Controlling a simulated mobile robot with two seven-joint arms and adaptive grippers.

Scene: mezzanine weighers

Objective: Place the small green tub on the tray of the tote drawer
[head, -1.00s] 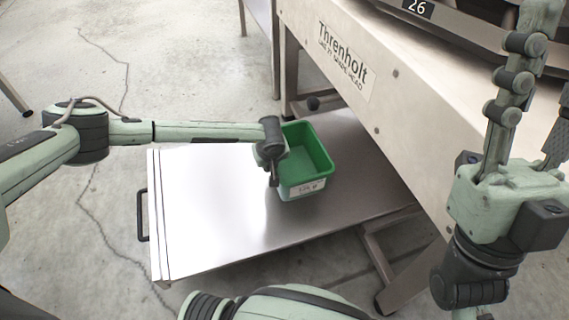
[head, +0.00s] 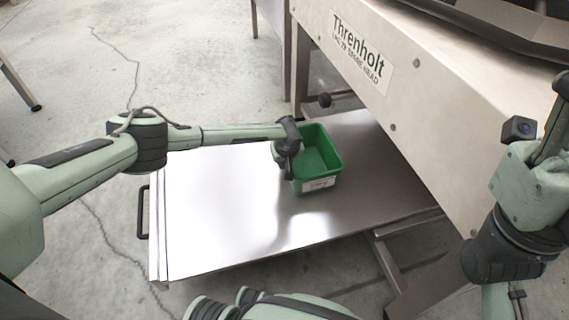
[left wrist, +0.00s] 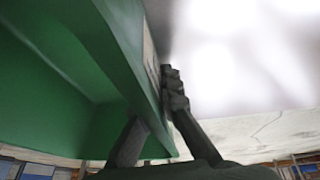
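The small green tub (head: 322,171), open at the top with a white label on its near side, stands upright on the bare metal tray (head: 225,215) of the pulled-out drawer. It appears to rest on the tray. My left gripper (head: 289,168) is at the tub's left side. In the left wrist view, its fingers (left wrist: 158,115) straddle the tub's labelled wall (left wrist: 128,50), one inside and one outside, and look closed on it. The inner fingertip is partly hidden. My right gripper (head: 558,120) is raised at the right edge, its fingers mostly cut off.
The drawer's dark handle (head: 143,212) is at the tray's left end. The large Threnholt machine body (head: 440,110) overhangs the tray's back right. The tray's left and middle are clear. Concrete floor (head: 190,60) lies open at the upper left.

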